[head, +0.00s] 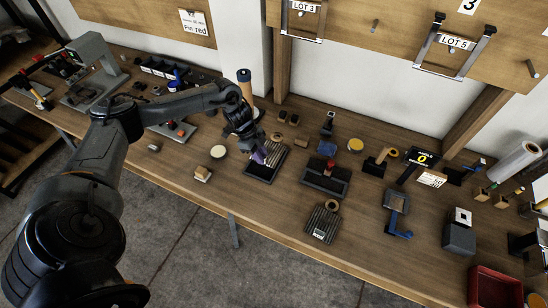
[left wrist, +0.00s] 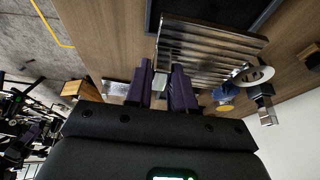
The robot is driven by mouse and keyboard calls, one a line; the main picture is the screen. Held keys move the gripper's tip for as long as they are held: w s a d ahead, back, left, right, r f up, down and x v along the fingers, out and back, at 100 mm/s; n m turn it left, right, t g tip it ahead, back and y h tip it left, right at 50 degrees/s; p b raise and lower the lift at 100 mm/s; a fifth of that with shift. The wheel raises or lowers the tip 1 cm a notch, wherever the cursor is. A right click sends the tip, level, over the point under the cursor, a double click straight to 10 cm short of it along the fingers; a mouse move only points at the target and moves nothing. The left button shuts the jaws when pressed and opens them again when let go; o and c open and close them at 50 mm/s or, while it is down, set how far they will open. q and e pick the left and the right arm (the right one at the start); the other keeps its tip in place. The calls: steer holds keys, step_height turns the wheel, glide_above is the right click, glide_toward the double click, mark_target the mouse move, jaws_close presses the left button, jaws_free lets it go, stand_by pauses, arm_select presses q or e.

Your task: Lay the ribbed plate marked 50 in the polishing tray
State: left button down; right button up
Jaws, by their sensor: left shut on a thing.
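My left gripper (head: 258,157), with purple fingers, is shut on the near edge of a ribbed metal plate (head: 274,156). In the left wrist view the plate (left wrist: 212,45) reaches away from the fingertips (left wrist: 162,82). A dark shallow tray (head: 256,175) lies under the plate in the head view; its dark surface (left wrist: 190,10) shows beyond the plate in the wrist view. I cannot tell whether the plate touches the tray. No number is readable on the held plate. Another ribbed plate (head: 322,222) with a small white label lies nearer the front edge. My right gripper is not in view.
A second dark tray (head: 323,185) stands to the right, with a red-topped thing (head: 330,164) at it. A round pale disc (head: 218,152) and a small block (head: 203,174) lie left. A red bin (head: 495,290) stands at front right. Bare wood lies between the trays.

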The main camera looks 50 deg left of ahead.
arm_select(q)
steer(key=shift+s+a+f, duration=0.45)
steer(key=shift+s+a, duration=0.05)
steer(key=shift+a, duration=0.1)
steer(key=shift+s+a+f, duration=0.15)
steer(key=shift+s+f, duration=0.05)
steer(key=shift+d+f+b, duration=0.3)
steer(key=shift+f+b, duration=0.05)
steer(key=shift+b, duration=0.1)
steer(key=shift+a+f+b, duration=0.15)
steer(key=shift+f+b, duration=0.25)
step_height(320, 180, down, 5)
steer(key=b, duration=0.5)
steer(key=shift+s+f+b, duration=0.1)
steer(key=shift+b, duration=0.25)
steer(key=shift+f, duration=0.25)
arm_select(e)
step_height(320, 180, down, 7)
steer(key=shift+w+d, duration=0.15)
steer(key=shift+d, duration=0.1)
arm_select(q)
steer(key=c, duration=0.9)
jaws_free()
